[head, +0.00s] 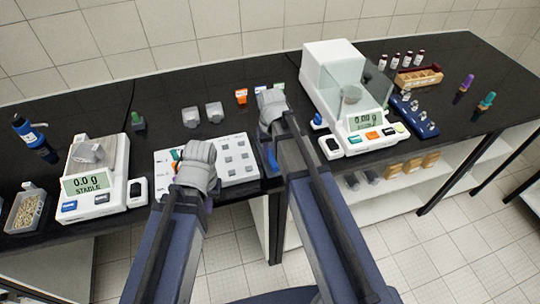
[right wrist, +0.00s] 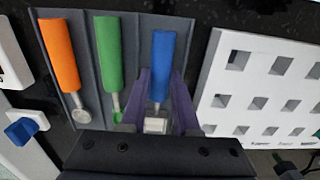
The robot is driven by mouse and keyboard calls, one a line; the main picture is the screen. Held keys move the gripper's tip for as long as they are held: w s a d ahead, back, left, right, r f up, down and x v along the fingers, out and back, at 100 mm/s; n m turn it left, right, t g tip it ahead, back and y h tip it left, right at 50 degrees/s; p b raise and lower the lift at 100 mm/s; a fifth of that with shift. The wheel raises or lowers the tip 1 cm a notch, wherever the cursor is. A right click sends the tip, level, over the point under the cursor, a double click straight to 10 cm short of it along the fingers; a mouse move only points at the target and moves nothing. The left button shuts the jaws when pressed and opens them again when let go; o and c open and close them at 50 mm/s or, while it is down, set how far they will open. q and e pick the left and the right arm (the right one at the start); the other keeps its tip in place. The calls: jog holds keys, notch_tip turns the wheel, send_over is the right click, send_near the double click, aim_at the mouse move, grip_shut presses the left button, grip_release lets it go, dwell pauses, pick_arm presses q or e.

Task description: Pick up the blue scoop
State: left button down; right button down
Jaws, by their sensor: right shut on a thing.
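The blue scoop (right wrist: 163,62) lies in a dark grey holder (right wrist: 140,38) in the right wrist view, its handle toward the top. My right gripper (right wrist: 158,112) has its purple fingers on both sides of the scoop's shaft, just below the blue handle, and is shut on it. The pale scoop end shows between the fingers. In the head view my right gripper (head: 271,106) hides most of the holder; a bit of blue handle (head: 272,157) shows beside my arm.
An orange scoop (right wrist: 61,55) and a green scoop (right wrist: 107,55) lie beside the blue one. The white rack (right wrist: 255,85) with square holes is close on the other side. A balance with a glass shield (head: 335,75) stands right of my right arm, another balance (head: 95,180) at the left.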

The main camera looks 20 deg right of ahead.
dwell(0.4)
notch_tip(320, 180, up, 10)
jog(key=p, duration=1)
jog(key=b, duration=0.4)
send_over(271, 155)
notch_tip(271, 155, down, 4)
jog(key=shift+f, duration=0.15)
